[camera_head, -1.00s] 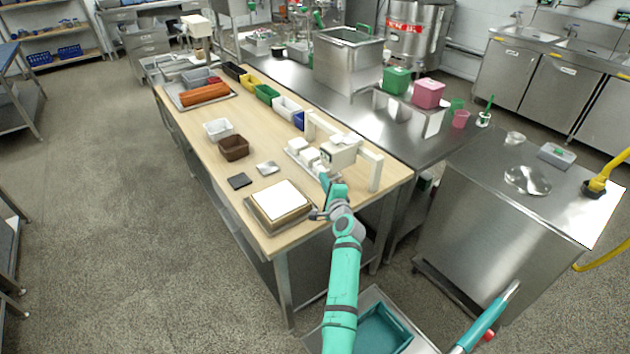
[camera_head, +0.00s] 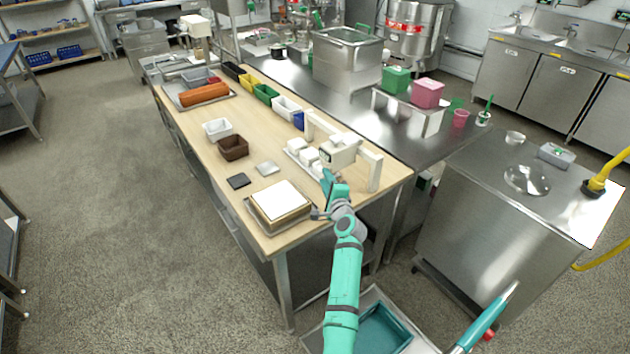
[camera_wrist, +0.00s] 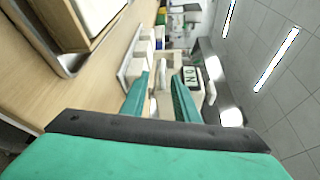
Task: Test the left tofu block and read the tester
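White tofu blocks stand in a row on a tray (camera_head: 289,153) near the table's right edge. The left tofu block (camera_head: 297,143) is at the far end of the row. The off-white tester (camera_head: 342,151) hangs at a white frame (camera_head: 375,170) beside the blocks. My gripper (camera_head: 328,178) is at the near side of the tester. In the wrist view, my gripper (camera_wrist: 162,82) has its two teal fingers apart, with an off-white part of the tester (camera_wrist: 191,88) between or beyond them; contact is unclear. The tester's display (camera_wrist: 190,74) shows large dark characters, turned sideways, that I cannot read surely.
A white slab on a wooden board (camera_head: 279,203) sits in a metal tray at the near table corner. A dark square (camera_head: 238,181), a light plate (camera_head: 268,168), a brown bin (camera_head: 233,147) and a white bin (camera_head: 216,129) lie leftward. Colored bins line the back edge.

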